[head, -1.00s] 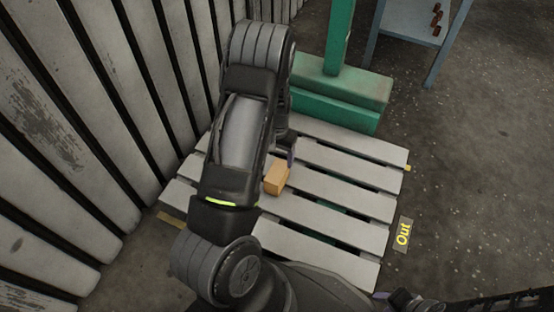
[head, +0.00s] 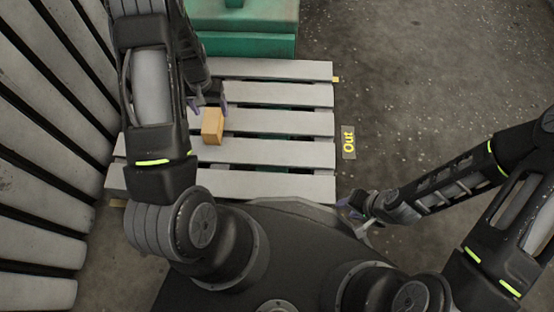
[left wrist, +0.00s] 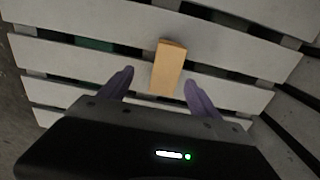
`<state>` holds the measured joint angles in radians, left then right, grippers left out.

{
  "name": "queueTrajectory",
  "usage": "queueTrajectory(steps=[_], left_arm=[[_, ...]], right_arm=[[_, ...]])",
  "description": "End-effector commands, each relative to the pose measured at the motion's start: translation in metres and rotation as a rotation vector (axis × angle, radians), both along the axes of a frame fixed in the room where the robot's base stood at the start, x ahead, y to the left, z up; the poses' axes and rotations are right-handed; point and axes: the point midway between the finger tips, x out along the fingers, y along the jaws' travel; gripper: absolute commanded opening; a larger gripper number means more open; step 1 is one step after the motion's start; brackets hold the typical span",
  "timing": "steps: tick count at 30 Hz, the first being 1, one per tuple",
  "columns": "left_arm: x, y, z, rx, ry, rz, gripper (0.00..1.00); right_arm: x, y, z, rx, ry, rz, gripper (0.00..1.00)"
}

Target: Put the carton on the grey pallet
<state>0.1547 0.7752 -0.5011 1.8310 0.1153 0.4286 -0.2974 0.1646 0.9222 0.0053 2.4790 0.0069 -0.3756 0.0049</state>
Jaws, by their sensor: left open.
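The carton (head: 212,127) is a small orange-brown box. It stands on the slats of the grey pallet (head: 290,153), left of the pallet's middle in the head view. In the left wrist view the carton (left wrist: 168,68) shows ahead of my fingers, on the pallet (left wrist: 225,91). My left gripper (head: 208,106) is close beside the carton, at its far side in the head view. In the left wrist view its purple fingers (left wrist: 158,88) are spread, with nothing gripped between them. My right gripper (head: 358,210) is off the pallet's near right corner; its jaw state is unclear.
A green metal base (head: 245,28) stands at the pallet's far edge. A grey slatted wall (head: 45,110) runs along the left. The floor at the right is clear.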

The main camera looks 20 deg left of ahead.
Motion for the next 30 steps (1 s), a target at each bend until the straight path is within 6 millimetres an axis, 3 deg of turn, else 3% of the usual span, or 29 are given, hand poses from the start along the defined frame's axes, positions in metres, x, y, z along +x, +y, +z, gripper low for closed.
queueTrajectory(steps=[5, 9, 12, 15, 18, 20, 30], left_arm=[[-0.024, -0.080, -0.036, -0.058, -0.015, -0.035, 0.72], [-0.061, -0.174, -0.057, -0.138, -0.050, -0.071, 0.72], [-0.092, -0.237, -0.057, -0.206, -0.080, -0.092, 0.72], [-0.119, -0.282, -0.050, -0.266, -0.105, -0.104, 0.72], [-0.135, -0.307, -0.042, -0.304, -0.121, -0.108, 0.72], [-0.139, -0.314, -0.040, -0.315, -0.127, -0.109, 0.72], [-0.139, -0.315, -0.039, -0.316, -0.130, -0.108, 0.72]], right_arm=[[0.000, 0.000, 0.000, 0.000, 0.000, 0.000, 0.36], [0.000, 0.000, 0.000, 0.000, 0.000, 0.000, 0.36], [0.000, 0.000, 0.000, 0.000, 0.000, 0.000, 0.36], [0.000, 0.000, 0.000, 0.000, 0.000, 0.000, 0.36], [0.000, 0.000, 0.000, 0.000, 0.000, 0.000, 0.36], [0.000, 0.000, 0.000, 0.000, 0.000, 0.000, 0.36], [0.000, 0.000, 0.000, 0.000, 0.000, 0.000, 0.36]])
